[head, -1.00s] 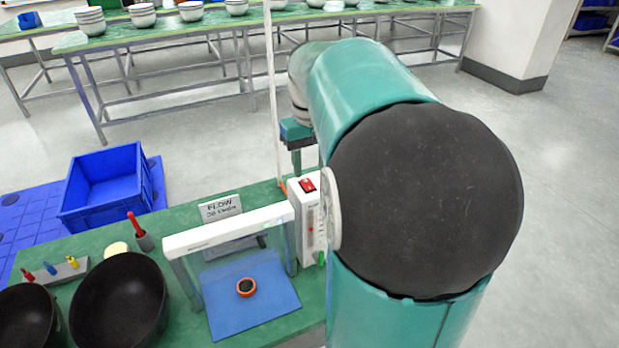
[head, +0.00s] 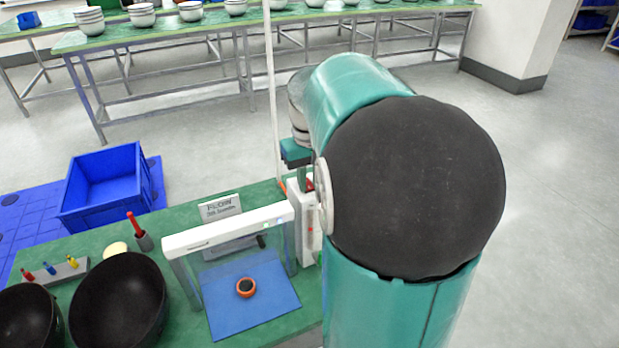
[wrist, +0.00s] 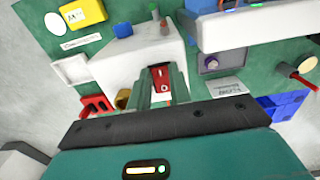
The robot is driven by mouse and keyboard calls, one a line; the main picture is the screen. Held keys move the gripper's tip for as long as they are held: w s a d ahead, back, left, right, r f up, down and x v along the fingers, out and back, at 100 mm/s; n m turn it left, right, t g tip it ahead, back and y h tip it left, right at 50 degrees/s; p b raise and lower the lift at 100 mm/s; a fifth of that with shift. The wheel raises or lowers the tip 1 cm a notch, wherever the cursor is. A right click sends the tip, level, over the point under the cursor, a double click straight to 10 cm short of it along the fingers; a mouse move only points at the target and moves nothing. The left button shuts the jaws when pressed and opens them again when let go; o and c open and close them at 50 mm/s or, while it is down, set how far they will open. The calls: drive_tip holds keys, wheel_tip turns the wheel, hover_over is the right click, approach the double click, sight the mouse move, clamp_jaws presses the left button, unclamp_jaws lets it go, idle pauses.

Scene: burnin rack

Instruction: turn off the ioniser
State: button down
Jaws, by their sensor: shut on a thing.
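The ioniser's white bar (head: 228,228) stands on legs over a blue mat (head: 265,300). It also shows in the wrist view (wrist: 240,28), with small green and blue lights. Its white control box (head: 303,238) stands at the bar's right end, partly hidden by my arm. A red rocker switch (wrist: 162,77) on the box shows between my fingers in the wrist view. My gripper (wrist: 162,88) is shut on the switch; in the head view its fingers (head: 302,181) come down over the box top. The exact finger contact is partly hidden.
A small orange-rimmed pot (head: 246,287) sits on the mat. A FLOW sign (head: 220,206) stands behind the bar. Black bowls (head: 118,305) and a red-handled tool (head: 138,230) are left. A blue crate (head: 105,188) lies beyond the green bench (head: 185,325).

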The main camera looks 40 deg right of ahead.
drive_tip(key=shift+w+d+r+g+y, duration=0.1)
drive_tip(key=shift+w+g+y, duration=0.1)
drive_tip(key=shift+g, duration=0.5)
drive_tip(key=shift+w+r+g+y, duration=0.1)
drive_tip(key=shift+w+g+y, duration=0.1)
drive_tip(key=shift+g, duration=0.5)
drive_tip(key=c, duration=1.3)
unclamp_jaws()
drive_tip(key=v, duration=1.3)
drive_tip(key=shift+w+r, duration=0.1)
drive_tip(key=shift+r, duration=0.25)
